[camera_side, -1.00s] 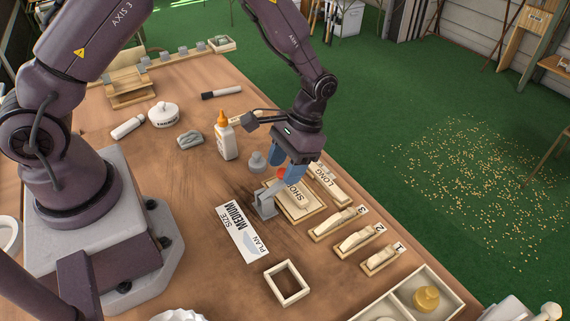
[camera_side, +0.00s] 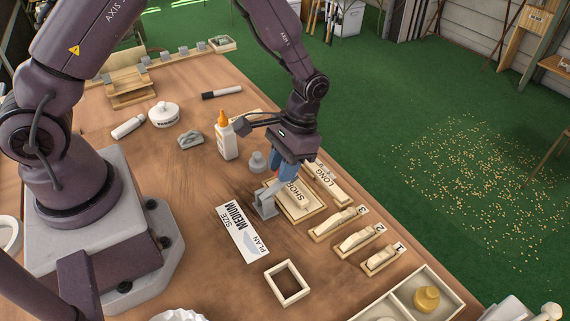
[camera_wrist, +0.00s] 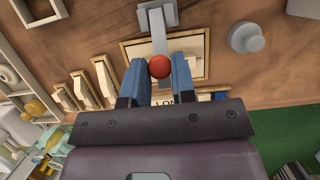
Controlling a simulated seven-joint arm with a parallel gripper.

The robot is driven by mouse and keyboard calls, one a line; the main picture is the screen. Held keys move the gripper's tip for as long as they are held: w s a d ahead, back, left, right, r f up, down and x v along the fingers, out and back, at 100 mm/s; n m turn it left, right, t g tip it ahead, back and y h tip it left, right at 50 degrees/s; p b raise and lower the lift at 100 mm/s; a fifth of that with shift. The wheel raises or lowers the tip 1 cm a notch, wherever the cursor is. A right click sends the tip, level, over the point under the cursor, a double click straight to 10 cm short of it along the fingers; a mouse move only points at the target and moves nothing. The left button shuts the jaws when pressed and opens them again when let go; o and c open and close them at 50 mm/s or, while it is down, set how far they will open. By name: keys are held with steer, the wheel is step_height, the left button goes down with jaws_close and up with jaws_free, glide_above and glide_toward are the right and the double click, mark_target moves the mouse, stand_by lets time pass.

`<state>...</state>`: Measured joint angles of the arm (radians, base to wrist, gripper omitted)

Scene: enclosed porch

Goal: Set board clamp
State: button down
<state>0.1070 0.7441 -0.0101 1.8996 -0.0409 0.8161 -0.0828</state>
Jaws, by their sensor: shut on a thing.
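A grey clamp (camera_side: 264,205) stands at the left edge of the framed board marked SHO… (camera_side: 299,200); the rest of its label is covered. In the wrist view, the clamp's grey arm (camera_wrist: 158,35) reaches over the frame and ends at a red ball knob (camera_wrist: 159,66). My gripper (camera_side: 277,181) has its blue fingers shut on the red knob, one on each side of it, low over the board. It also fills the middle of the wrist view (camera_wrist: 159,76). The fingers hide part of the board and most of the knob in the side view.
A LONG board (camera_side: 326,183) lies beyond the framed board. Numbered wooden pieces (camera_side: 357,240) line the right side. A MEDIUM plan card (camera_side: 242,232) lies in front of the clamp. A glue bottle (camera_side: 227,138) and grey knobbed piece (camera_side: 257,161) stand close behind.

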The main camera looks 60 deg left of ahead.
mark_target(263, 196)
steer(key=s+t, duration=0.1)
steer(key=s+r+t, duration=0.1)
steer(key=t, duration=0.1)
steer(key=shift+s+r+t, duration=0.1)
steer(key=shift+s+t, duration=0.1)
steer(key=shift+t, duration=0.1)
steer(key=shift+s+r+t, duration=0.1)
steer(key=shift+s+t, duration=0.95)
steer(key=shift+t, duration=0.55)
steer(key=c, duration=0.9)
jaws_free()
steer(key=shift+c, duration=0.2)
steer(key=shift+r, duration=0.1)
steer(key=v, duration=1.3)
steer(key=shift+s, duration=0.1)
